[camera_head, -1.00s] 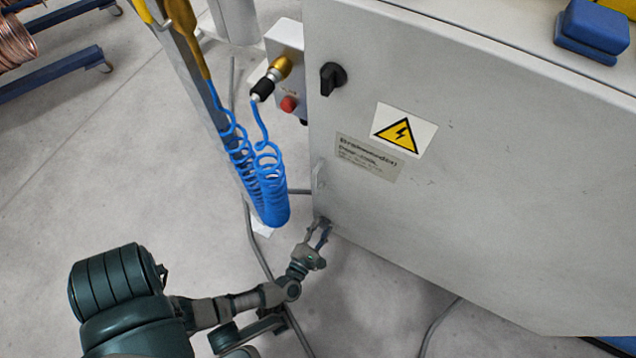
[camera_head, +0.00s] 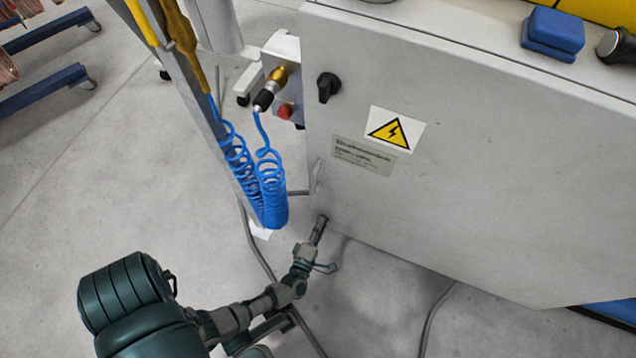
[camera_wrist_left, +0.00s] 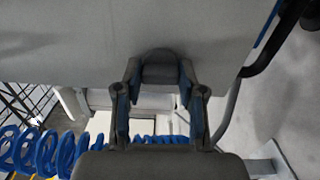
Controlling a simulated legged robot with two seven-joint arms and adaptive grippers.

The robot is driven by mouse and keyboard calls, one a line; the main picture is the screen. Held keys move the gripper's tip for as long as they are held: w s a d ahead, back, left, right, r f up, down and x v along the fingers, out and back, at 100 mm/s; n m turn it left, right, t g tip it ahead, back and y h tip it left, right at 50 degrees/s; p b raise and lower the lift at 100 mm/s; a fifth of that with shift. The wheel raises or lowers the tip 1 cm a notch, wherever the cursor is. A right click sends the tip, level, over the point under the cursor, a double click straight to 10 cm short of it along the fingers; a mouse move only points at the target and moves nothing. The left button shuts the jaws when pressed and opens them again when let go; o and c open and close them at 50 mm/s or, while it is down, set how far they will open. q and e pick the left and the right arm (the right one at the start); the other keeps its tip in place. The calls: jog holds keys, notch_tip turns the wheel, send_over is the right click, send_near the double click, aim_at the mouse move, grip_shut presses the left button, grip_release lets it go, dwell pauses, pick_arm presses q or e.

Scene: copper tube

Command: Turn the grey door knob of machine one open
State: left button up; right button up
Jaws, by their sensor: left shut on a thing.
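The machine's light grey cabinet door (camera_head: 440,190) fills the right of the head view. My left gripper (camera_head: 319,226) is at the lower left corner of this door, its fingers lined up one behind the other in that view. In the left wrist view, a dark grey rounded knob (camera_wrist_left: 160,70) sits between the two fingertips of the left gripper (camera_wrist_left: 158,80), which is shut on it. In the head view the knob is hidden behind the fingers. My right gripper is in neither view.
A black rotary switch (camera_head: 328,87) and a yellow warning label (camera_head: 395,129) are higher on the door. A coiled blue hose (camera_head: 270,190) hangs left of the cabinet, close to my left arm. Cables lie on the floor. Open floor (camera_head: 100,180) is at the left.

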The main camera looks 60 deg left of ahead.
pick_arm(q)
jog(key=shift+w+d+f+m, duration=0.1)
jog(key=shift+d+m, duration=0.3)
jog(key=o, duration=0.9)
jog(key=shift+f, duration=0.1)
jog(key=shift+o, duration=1.2)
jog(key=shift+a, duration=0.1)
jog(key=v, duration=0.7)
jog(key=shift+s, duration=0.25)
